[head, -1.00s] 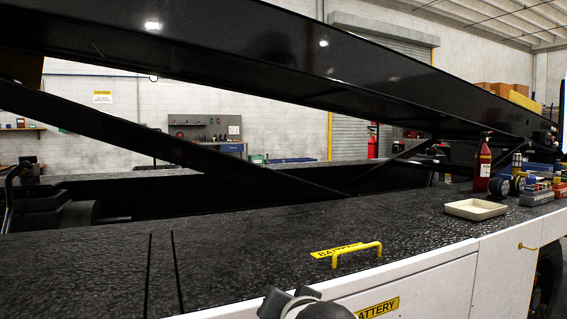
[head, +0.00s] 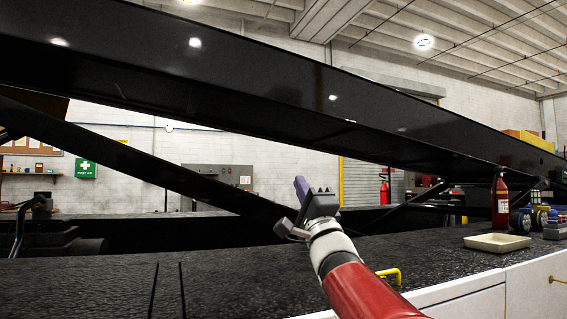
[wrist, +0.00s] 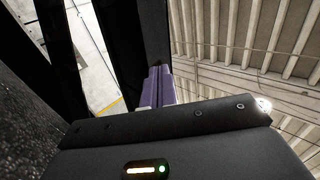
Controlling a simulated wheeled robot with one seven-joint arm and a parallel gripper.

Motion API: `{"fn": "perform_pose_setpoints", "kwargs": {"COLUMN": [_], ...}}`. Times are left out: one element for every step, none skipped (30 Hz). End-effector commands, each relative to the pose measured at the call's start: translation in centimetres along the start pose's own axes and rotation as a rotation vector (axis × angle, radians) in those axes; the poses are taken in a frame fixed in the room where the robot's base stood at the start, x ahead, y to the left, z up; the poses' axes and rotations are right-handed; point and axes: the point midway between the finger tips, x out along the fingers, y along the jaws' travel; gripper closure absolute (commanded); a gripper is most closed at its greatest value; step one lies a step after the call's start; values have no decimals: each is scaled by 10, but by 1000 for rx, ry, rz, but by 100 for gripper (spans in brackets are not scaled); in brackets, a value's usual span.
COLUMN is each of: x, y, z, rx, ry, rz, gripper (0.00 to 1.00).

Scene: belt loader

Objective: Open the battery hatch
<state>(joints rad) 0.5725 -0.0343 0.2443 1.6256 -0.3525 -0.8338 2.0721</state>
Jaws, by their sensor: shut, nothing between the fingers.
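The battery hatch is part of the black textured deck, and its outline is hard to make out. Its yellow handle (head: 392,274) shows only in part, behind my red forearm. The yellow battery labels seen earlier are hidden or out of frame. My gripper (head: 301,188) is raised above the deck, up and to the left of the handle and apart from it. Its purple fingers are together and empty. In the wrist view the closed fingers (wrist: 158,86) point toward a dark beam and the ceiling, with no handle in sight.
A long black beam (head: 260,85) slopes across above the deck, with a thinner brace (head: 130,160) below it. A cream tray (head: 497,243), a red extinguisher (head: 501,202) and small coloured items stand at the right.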

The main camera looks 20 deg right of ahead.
Motion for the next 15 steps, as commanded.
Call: {"fn": "perform_pose_setpoints", "kwargs": {"x": [14,20,29,35,41,48,54,58,64,68,71,75,77,79,81], "y": [-1,-1,-1,-1,-1,-1,-1,-1,0,0,-1,0,0,0,0], "z": [0,-1,0,0,0,-1,0,0,0,0,0,0,0,0,0], "rx": [1,1,2,2,2,1,1,2,2,1,1,0,0,0,0], "ry": [-1,0,-1,0,0,1,1,0,1,1,0,0,0,0,0], "rz": [-1,-1,-1,0,0,0,0,0,0,0,0,0,1,1,1], "gripper": [100,100,100,100,100,100,100,100,100,100,100,100,100,100,100]}}
